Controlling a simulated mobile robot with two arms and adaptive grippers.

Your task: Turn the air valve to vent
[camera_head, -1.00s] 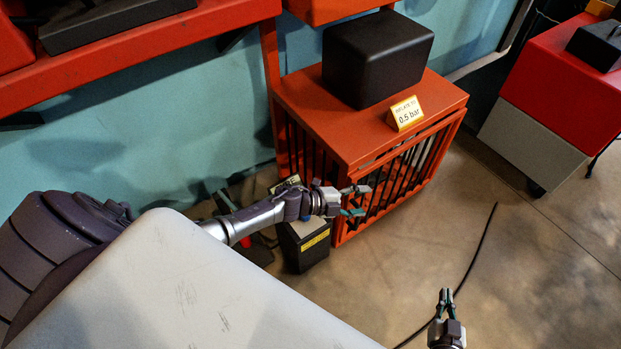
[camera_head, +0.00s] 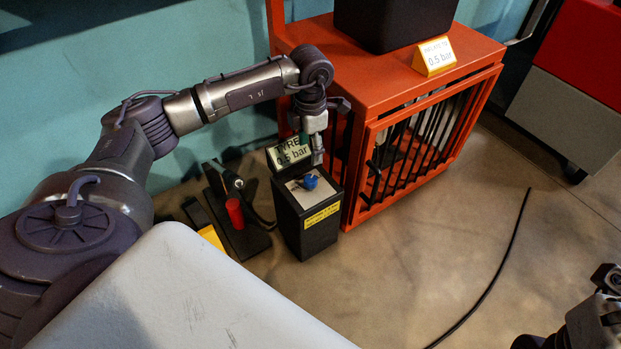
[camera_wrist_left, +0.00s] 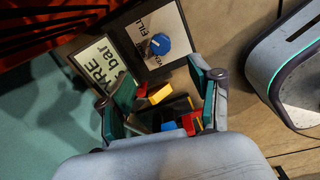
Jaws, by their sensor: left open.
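The air valve is a blue knob (camera_head: 310,181) on the pale top plate of a black box (camera_head: 305,225) with a yellow label. It also shows in the left wrist view (camera_wrist_left: 158,44), beside the printed word FILL; another word is hard to read. Which setting it points to I cannot tell. My left gripper (camera_head: 314,150) is open and points down above the back of the box, apart from the knob. In the left wrist view its fingers (camera_wrist_left: 163,98) are spread with nothing gripped. My right gripper (camera_head: 560,338) is partly cut off at the bottom right.
A "TYRE 0.5 bar" sign (camera_head: 289,153) stands at the box's back edge, close to my left gripper. An orange cage (camera_head: 410,160) stands right of the box. A black stand with a red cylinder (camera_head: 235,213) is left of it. A black hose (camera_head: 500,270) lies on open floor.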

